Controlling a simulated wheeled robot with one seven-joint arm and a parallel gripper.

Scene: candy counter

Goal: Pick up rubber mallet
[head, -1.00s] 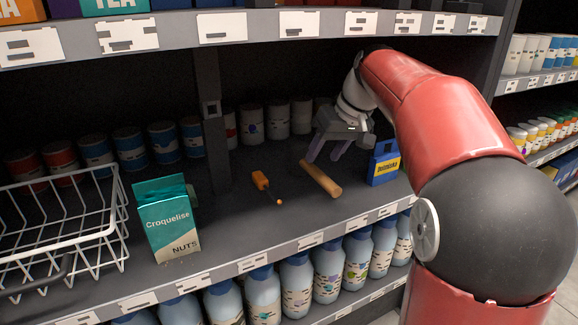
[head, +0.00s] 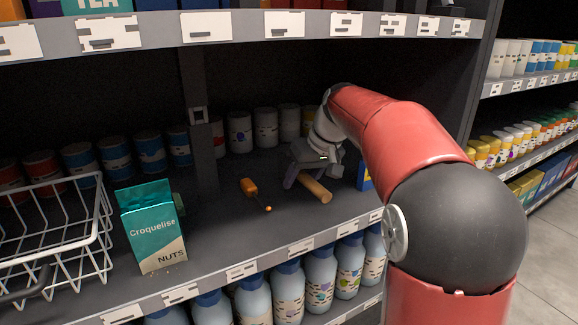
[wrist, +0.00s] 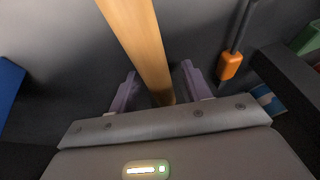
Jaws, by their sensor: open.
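The rubber mallet shows as a light wooden handle (head: 315,189) lying on the dark shelf; its head is not visible in either view. In the wrist view the handle (wrist: 140,40) runs from the top edge down between my two purple fingers. My gripper (head: 303,177) is open and reaches down over the far part of the handle. In the wrist view my gripper (wrist: 159,70) has one finger on each side of the handle, with a gap on both sides. I cannot tell how far the fingertips are above the shelf.
An orange-handled tool (head: 250,188) lies left of the mallet. A blue box (head: 364,180) stands to the right, partly behind my arm. A teal nuts box (head: 152,228) and a white wire basket (head: 100,245) stand farther left. Cans (head: 240,131) line the back; an upper shelf (head: 330,24) hangs above.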

